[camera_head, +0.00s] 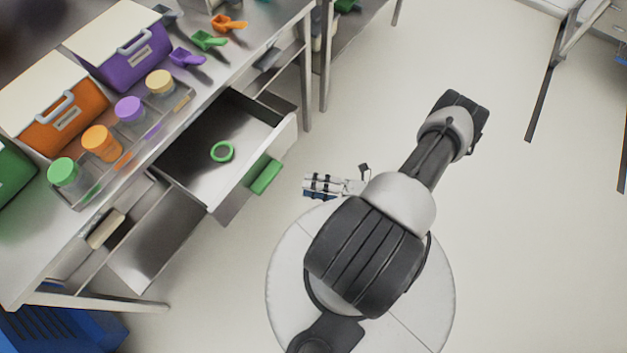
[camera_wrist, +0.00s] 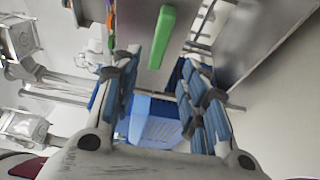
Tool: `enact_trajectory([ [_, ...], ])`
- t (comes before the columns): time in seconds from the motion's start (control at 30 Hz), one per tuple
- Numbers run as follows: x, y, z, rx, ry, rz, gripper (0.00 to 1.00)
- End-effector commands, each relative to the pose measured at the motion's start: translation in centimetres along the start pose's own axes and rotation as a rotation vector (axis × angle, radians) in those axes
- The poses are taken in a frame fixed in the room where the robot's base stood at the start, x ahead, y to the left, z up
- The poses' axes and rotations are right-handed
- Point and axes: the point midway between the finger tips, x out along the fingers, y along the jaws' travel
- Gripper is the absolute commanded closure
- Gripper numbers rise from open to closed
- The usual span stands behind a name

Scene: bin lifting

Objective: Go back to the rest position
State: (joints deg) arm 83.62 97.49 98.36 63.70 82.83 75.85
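My gripper (camera_wrist: 160,72) is in the wrist view with its two blue-padded fingers spread apart and nothing held between them. In the head view my gripper (camera_head: 320,186) shows partly, in free air to the right of the open drawer (camera_head: 228,205); my own arm hides the rest. The drawer's green handle (camera_head: 266,177) is a short way up and left of the gripper, apart from it. The handle also shows in the wrist view (camera_wrist: 163,36), beyond the fingers.
A green ring (camera_head: 222,151) lies inside the drawer. The steel bench (camera_head: 215,70) carries orange (camera_head: 65,117) and purple (camera_head: 128,55) bins, lidded jars and scoops. A blue crate (camera_head: 50,330) stands on the floor at lower left.

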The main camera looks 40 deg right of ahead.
Motion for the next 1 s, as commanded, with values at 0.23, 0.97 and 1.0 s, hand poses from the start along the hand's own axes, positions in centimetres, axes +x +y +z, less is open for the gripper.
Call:
enact_trajectory([
  [0.23,0.0,0.0,0.0,-0.001,0.000,0.000,0.60],
  [0.97,3.1,12.5,1.8,-0.670,0.610,-0.115,0.60],
  [1.0,3.6,13.9,1.6,-0.748,0.680,-0.115,0.60],
])
